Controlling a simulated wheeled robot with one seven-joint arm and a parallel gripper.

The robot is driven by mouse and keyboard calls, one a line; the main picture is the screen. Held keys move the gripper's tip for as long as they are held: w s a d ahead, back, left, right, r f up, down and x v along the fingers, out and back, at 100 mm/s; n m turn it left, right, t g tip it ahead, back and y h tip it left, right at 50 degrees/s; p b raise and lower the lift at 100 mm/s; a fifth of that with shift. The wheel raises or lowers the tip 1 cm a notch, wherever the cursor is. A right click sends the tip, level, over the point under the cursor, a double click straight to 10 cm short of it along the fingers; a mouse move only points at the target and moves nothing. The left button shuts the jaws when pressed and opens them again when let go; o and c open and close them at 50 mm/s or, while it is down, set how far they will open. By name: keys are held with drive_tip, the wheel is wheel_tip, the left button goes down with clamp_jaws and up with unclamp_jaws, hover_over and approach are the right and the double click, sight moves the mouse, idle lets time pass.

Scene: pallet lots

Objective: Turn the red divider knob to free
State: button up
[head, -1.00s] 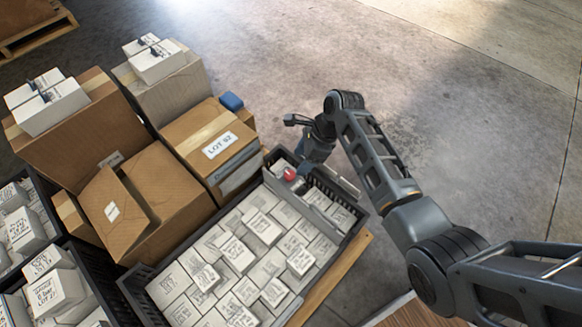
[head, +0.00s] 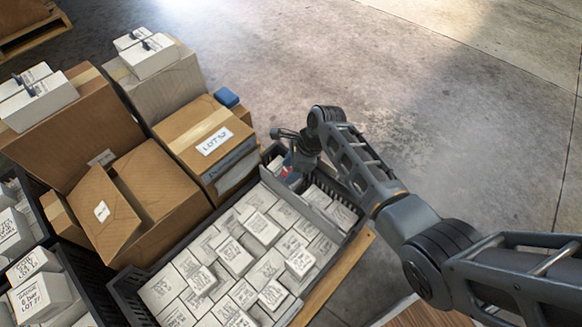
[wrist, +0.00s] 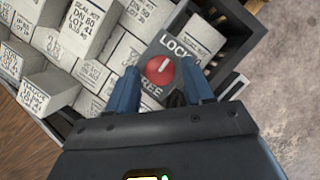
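The red divider knob (wrist: 160,70) sits on a dark plate (wrist: 178,44) marked LOCK at one end and FREE at the other. Its white mark appears to point up and right, to the LOCK side. My gripper (wrist: 160,66) is open, with one blue finger on each side of the knob in the wrist view; I cannot tell whether they touch it. In the head view my gripper (head: 290,171) is at the far end of the black crate (head: 128,297), and only a sliver of red knob (head: 287,159) shows beside it.
The crate holds many white labelled boxes (head: 232,256) and a grey divider (head: 312,212). A cardboard box marked LOT (head: 205,125), with a blue item (head: 226,97) at its corner, stands close left of my gripper. Bare floor (head: 430,120) lies to the right.

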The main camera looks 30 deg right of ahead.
drive_tip(key=c, duration=0.8)
